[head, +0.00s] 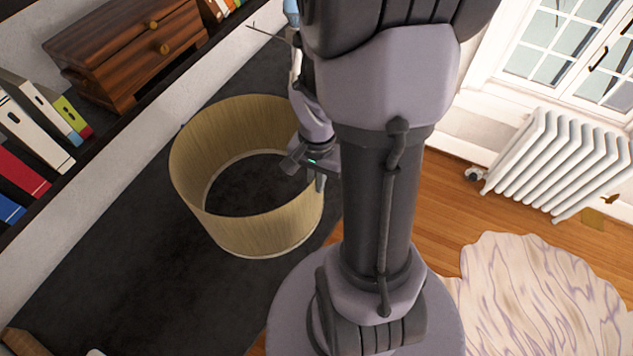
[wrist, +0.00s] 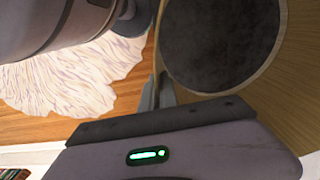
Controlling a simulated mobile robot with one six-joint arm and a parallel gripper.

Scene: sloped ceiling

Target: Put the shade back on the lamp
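The lampshade (head: 262,232) is a wide, open tan drum left of my arm in the head view. Dark surface shows through its open middle. My gripper (head: 317,178) is at the shade's right-hand wall. In the wrist view, the fingers of my gripper (wrist: 158,92) are close together with the edge of the shade (wrist: 238,108) between them, so it looks shut on the wall. The fingertips are partly hidden by the shade. I cannot tell whether the shade touches the dark surface below. I cannot make out the lamp in either view.
A dark shelf with books (head: 30,130) and a wooden drawer box (head: 125,50) runs along the upper left. A dark surface (head: 130,255) lies around the shade. A white radiator (head: 560,160) and a pale rug (head: 540,295) on the wood floor are at right.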

